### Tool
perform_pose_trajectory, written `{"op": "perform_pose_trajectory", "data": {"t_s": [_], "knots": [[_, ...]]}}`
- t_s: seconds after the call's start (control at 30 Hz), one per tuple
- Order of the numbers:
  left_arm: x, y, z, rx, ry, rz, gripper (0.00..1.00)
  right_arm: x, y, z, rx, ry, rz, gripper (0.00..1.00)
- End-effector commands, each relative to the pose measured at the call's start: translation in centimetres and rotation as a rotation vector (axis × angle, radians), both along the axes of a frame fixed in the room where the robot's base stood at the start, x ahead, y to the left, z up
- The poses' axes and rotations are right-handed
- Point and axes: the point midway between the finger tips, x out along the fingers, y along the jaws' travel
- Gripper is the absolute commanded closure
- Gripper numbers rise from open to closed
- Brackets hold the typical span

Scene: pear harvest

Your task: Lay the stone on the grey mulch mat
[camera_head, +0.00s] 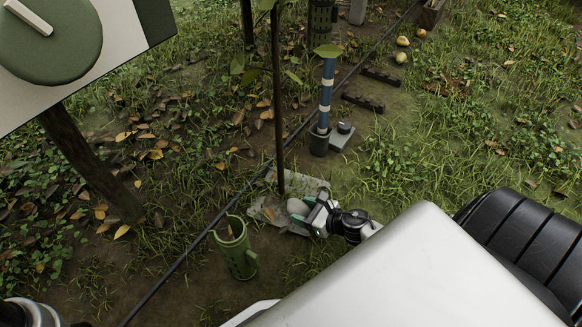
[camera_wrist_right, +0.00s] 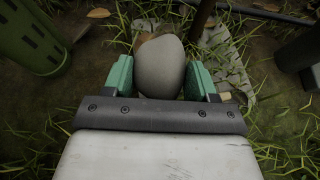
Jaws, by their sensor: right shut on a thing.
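The stone (camera_wrist_right: 160,68) is a smooth, pale grey oval between the green fingertips of my right gripper (camera_wrist_right: 160,80) in the wrist view. In the head view the stone (camera_head: 298,207) shows at the right gripper (camera_head: 305,208), over or on the grey mulch mat (camera_head: 272,213). The mat lies flat around the base of a thin stem, and its edge also shows in the wrist view (camera_wrist_right: 238,72). I cannot tell whether the stone touches the mat. My left gripper is not in view; only part of what may be my left arm shows at the lower left corner.
A green slotted cylinder (camera_head: 236,250) stands left of the mat. A thin dark stem (camera_head: 278,110) rises from the mat. A black hose (camera_head: 185,257) runs diagonally past it. A blue-and-white post (camera_head: 326,92) in a dark pot stands behind.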

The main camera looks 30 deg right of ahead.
Motion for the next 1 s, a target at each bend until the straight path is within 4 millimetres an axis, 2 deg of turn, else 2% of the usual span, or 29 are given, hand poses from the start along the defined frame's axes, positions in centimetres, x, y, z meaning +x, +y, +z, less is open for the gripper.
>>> {"op": "perform_pose_trajectory", "data": {"t_s": [0.03, 0.1, 0.27, 0.37, 0.63, 1.0], "knots": [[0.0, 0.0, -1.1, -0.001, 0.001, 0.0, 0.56, 1.1, 0.6, -1.0, 0.001, -0.005, 0.001, 0.76], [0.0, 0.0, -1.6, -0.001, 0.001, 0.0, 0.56, 2.1, 1.2, -1.6, 0.001, -0.004, 0.0, 0.76], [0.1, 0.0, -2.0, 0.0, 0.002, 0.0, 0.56, 3.3, 2.0, -2.3, 0.0, -0.002, 0.0, 0.76], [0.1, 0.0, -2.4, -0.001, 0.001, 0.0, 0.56, 3.5, 2.1, -2.8, 0.0, -0.001, 0.0, 0.76], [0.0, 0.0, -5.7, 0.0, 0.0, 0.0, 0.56, 3.4, 2.1, -6.4, 0.001, -0.001, -0.001, 0.76], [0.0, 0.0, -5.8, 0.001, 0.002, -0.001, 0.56, 3.4, 2.0, -6.6, 0.0, -0.001, 0.0, 0.76]]}}
